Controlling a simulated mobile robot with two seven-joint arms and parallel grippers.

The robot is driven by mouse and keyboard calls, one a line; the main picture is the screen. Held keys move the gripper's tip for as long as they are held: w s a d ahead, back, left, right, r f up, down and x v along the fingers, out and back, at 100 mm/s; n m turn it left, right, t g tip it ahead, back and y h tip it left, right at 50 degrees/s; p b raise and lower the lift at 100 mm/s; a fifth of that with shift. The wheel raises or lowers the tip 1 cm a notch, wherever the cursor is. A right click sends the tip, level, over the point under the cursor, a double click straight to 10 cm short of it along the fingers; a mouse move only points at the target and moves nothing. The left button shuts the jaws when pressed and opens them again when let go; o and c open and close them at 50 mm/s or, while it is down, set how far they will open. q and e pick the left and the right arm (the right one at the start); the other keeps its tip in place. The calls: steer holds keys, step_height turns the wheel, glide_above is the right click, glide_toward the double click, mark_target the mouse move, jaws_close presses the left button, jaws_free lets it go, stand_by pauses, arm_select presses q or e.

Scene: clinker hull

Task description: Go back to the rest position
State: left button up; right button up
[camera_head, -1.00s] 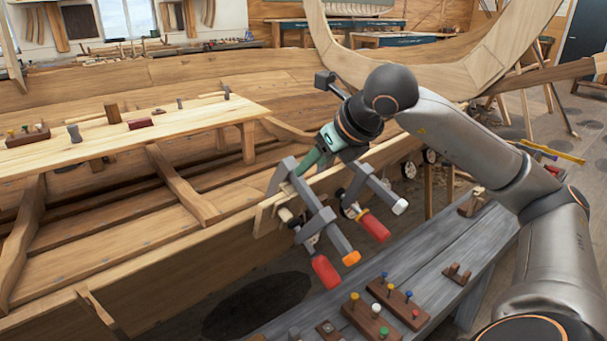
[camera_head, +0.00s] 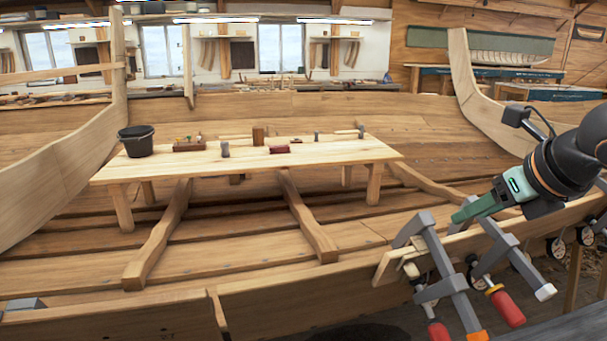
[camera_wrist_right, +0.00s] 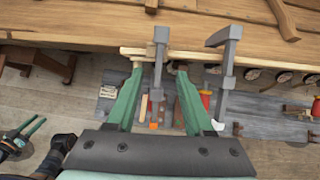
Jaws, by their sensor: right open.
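My right gripper (camera_head: 462,212) is at the right of the head view, over the near rim of the hull, its green fingers pointing left and down. In the right wrist view its two green fingers (camera_wrist_right: 159,75) are spread apart with nothing held between them. A grey bar clamp with a red handle (camera_head: 446,279) sits on the hull rim just below the fingers. A second clamp (camera_head: 514,256) is to its right. I cannot tell whether the fingers touch a clamp. My left gripper does not show in the head view.
A plank bench (camera_head: 245,166) inside the hull carries a black bucket (camera_head: 136,140), small tools and blocks. Curved frames rise at both sides. A grey bench (camera_wrist_right: 265,112) stands below the rim. A green and black item (camera_wrist_right: 20,135) at the wrist view's lower left is unclear.

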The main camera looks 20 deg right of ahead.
steer(key=w+a+f+m+y+p, duration=0.2)
steer(key=a+f+y+p, duration=0.1)
steer(key=a+y, duration=0.75)
steer(key=w+a+f+m+y+p, duration=0.2)
steer(key=a+f+y, duration=0.35)
steer(key=a, duration=0.85)
steer(key=d+f+m+t+h+p, duration=0.2)
steer(key=f+m+t+h, duration=0.25)
steer(key=f+m, duration=0.5)
steer(key=d+f+m+t+h+p, duration=0.2)
steer(key=d+f+m+t+h, duration=0.3)
steer(key=m, duration=0.8)
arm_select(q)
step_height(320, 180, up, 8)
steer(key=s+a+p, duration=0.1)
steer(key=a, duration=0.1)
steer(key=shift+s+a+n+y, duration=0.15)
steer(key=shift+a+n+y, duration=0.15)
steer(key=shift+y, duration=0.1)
arm_select(e)
steer(key=s+a+f+m+g+h, duration=0.1)
steer(key=s+a+f+m+g, duration=0.2)
steer(key=s+f, duration=0.5)
steer(key=s+a+f+m+g+h, duration=0.2)
steer(key=s+f+m+g, duration=0.2)
steer(key=f, duration=0.6)
steer(key=s+g, duration=0.2)
steer(key=s, duration=0.1)
steer(key=shift+s+a, duration=0.4)
